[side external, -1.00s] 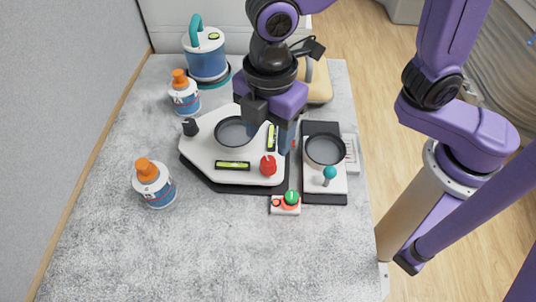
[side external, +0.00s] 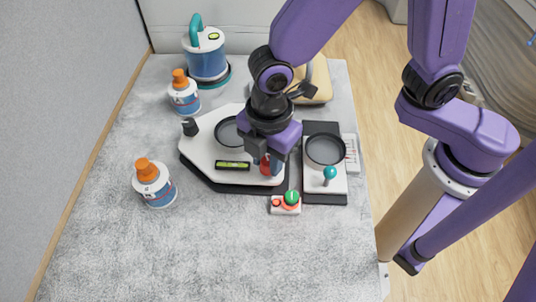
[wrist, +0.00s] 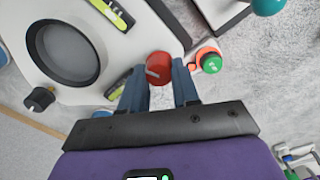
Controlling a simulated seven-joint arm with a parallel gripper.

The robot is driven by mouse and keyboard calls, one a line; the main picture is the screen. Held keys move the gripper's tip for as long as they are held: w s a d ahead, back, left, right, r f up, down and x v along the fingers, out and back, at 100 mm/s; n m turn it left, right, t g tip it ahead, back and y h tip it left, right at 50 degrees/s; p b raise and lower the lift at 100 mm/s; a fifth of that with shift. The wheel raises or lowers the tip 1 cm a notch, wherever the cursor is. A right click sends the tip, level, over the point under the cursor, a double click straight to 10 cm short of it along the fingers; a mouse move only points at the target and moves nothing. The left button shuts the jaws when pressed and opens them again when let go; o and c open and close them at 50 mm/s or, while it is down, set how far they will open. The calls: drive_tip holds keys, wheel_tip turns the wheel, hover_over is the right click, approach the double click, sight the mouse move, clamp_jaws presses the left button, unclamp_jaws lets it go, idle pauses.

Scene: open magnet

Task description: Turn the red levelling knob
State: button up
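The red levelling knob (side external: 265,166) is at the front right corner of the white plate (side external: 205,158) and is partly hidden by a finger in the side view. In the wrist view the red knob (wrist: 159,66) shows a pale pointer mark and lies between the fingertips. My gripper (side external: 271,165) is over that corner, pointing down. In the wrist view my gripper (wrist: 158,72) is open, with one blue finger on each side of the knob. I cannot tell whether either finger touches it.
A black knob (side external: 190,127) stands at the plate's left. A small box with green and red buttons (side external: 285,208) is just in front. A second unit with a teal-topped lever (side external: 329,174) stands to the right. Orange-capped bottles (side external: 154,186) are at left. The front table is clear.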

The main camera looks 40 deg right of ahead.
clamp_jaws()
drive_tip(key=shift+m, duration=0.3)
drive_tip(key=m, duration=0.8)
drive_tip(key=shift+m, duration=1.9)
drive_tip(key=o, duration=0.8)
unclamp_jaws()
